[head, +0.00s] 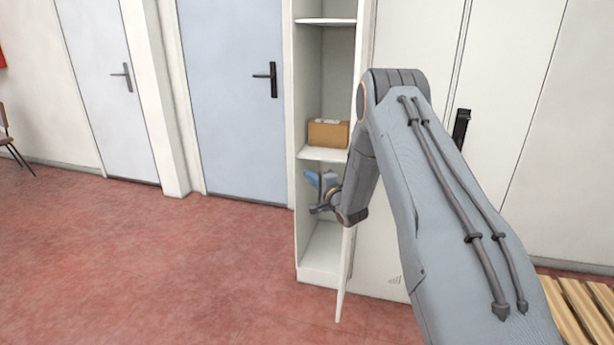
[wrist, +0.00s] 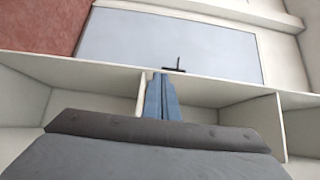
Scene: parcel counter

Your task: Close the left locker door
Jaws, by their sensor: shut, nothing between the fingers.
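The left locker door (head: 345,280) is a white panel swung open and seen nearly edge-on in the head view. It stands out from the right side of the open locker (head: 303,225), and my arm covers its middle. My gripper (head: 318,181) has blue fingers and is shut and empty. It is at the open front of the locker, below the shelf with the box and left of the door, apparently not touching it. In the wrist view its fingers (wrist: 161,95) show against the white locker panels; how far they reach inside is unclear.
A brown box (head: 328,133) sits on a locker shelf (head: 323,154). A closed white front with a black handle (head: 461,128) is to the right. A slatted wooden bench (head: 585,305) is at lower right. Blue doors stand behind; the red floor at left is clear.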

